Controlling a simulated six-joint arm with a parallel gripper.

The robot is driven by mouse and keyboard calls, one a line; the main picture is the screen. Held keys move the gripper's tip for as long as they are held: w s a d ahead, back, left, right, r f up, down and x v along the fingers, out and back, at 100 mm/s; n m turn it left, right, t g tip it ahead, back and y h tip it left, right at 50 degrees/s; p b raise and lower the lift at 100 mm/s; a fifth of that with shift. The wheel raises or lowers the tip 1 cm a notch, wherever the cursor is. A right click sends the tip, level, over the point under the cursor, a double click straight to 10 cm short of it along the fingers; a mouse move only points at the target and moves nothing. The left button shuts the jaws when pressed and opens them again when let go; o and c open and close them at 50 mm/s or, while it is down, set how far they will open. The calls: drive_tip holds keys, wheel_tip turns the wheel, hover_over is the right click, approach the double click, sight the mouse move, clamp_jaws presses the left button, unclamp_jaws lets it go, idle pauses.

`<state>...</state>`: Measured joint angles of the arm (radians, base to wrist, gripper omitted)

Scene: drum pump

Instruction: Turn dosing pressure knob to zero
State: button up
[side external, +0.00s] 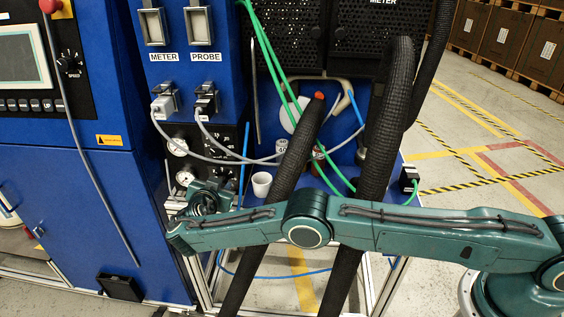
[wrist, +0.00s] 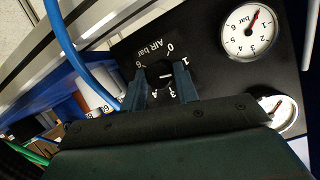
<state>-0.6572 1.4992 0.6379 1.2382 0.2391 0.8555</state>
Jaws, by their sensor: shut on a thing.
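In the wrist view, a black knob (wrist: 163,70) with a short white mark sits on a black panel (wrist: 215,75). A white scale with the label "AIR bar" surrounds it, with 0 and 1 above and 3 and 4 below. My gripper (wrist: 163,84) is shut on this knob, one finger on each side. Which number the mark points to is hard to tell. No dosing label is readable. In the side view, my gripper (side external: 203,203) is at the lower part of the panel and hides the knob.
Two round gauges, an upper (wrist: 250,30) and a lower (wrist: 275,112), sit beside the knob. In the side view, a white cup (side external: 262,184), green cables and thick black hoses (side external: 385,130) are near my arm. A blue hose (wrist: 68,40) passes close to the gripper.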

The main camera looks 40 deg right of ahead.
drive_tip(key=shift+n, duration=0.4)
drive_tip(key=shift+s+g+h, duration=0.1)
drive_tip(key=shift+g+h, duration=0.2)
idle(0.4)
drive_tip(key=o, duration=1)
drive_tip(key=shift+a+r, duration=0.1)
drive_tip(key=shift+v, duration=5.85)
drive_tip(key=shift+s, duration=0.15)
